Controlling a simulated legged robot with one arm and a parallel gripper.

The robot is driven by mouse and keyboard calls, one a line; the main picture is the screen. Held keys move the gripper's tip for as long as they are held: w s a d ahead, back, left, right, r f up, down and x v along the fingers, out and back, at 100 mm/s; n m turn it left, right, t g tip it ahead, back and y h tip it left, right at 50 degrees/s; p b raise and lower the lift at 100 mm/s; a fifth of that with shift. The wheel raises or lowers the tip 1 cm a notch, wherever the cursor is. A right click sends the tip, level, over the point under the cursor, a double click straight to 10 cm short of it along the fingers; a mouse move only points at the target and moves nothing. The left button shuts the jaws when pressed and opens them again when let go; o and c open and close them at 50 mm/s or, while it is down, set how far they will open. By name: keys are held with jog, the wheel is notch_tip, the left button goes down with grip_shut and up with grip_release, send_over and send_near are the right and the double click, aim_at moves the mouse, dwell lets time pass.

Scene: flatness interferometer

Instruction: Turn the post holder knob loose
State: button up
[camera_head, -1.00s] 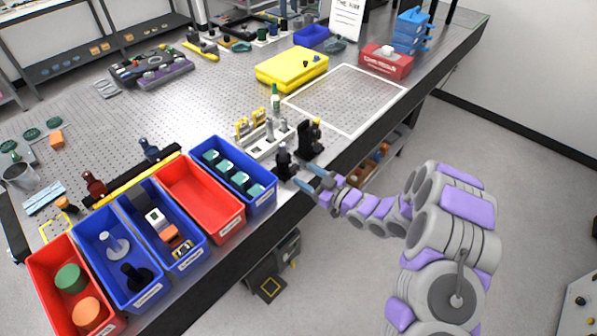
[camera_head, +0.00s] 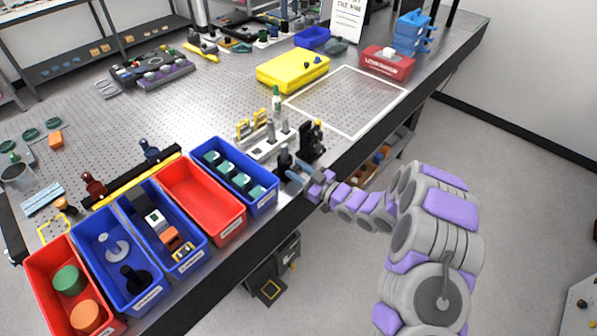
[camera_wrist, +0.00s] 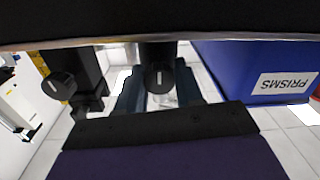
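A black post holder (camera_head: 284,158) stands at the table edge, right of the blue prism bin. Its round black knob (camera_wrist: 159,79), with a pale mark on its face, is near the middle of the wrist view. My gripper (camera_head: 296,174) is at this post holder in the head view. In the wrist view my gripper (camera_wrist: 159,88) is open, with one blue-grey finger on each side of the knob. Narrow gaps seem to separate fingers and knob; contact is hard to tell. The head view does not show the knob clearly.
A second black mount (camera_head: 313,143) stands close by; a similar marked knob (camera_wrist: 57,86) shows in the wrist view. The blue bin (camera_wrist: 235,70) labelled PRISMS is close on the other side. A white rack (camera_head: 266,147) stands behind. The outlined board area (camera_head: 350,100) is clear.

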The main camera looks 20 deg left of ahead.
jog(key=shift+d, duration=0.1)
jog(key=c, duration=0.5)
jog(key=shift+c, duration=0.2)
jog(key=shift+f+n, duration=0.1)
jog(key=shift+n, duration=0.3)
jog(key=n+b, duration=0.1)
jog(key=n, duration=0.1)
jog(key=shift+d+f+n+b, duration=0.1)
jog(key=shift+n+b, duration=0.3)
jog(key=n+b, duration=0.2)
jog(key=n, duration=0.2)
jog(key=shift+b, duration=0.35)
jog(key=n+b, duration=0.1)
jog(key=n, duration=0.3)
jog(key=shift+s, duration=0.1)
jog(key=n, duration=0.5)
jog(key=shift+s+f+h, duration=0.1)
jog(key=shift+s+h, duration=0.05)
jog(key=shift+h, duration=0.15)
jog(key=shift+n, duration=0.4)
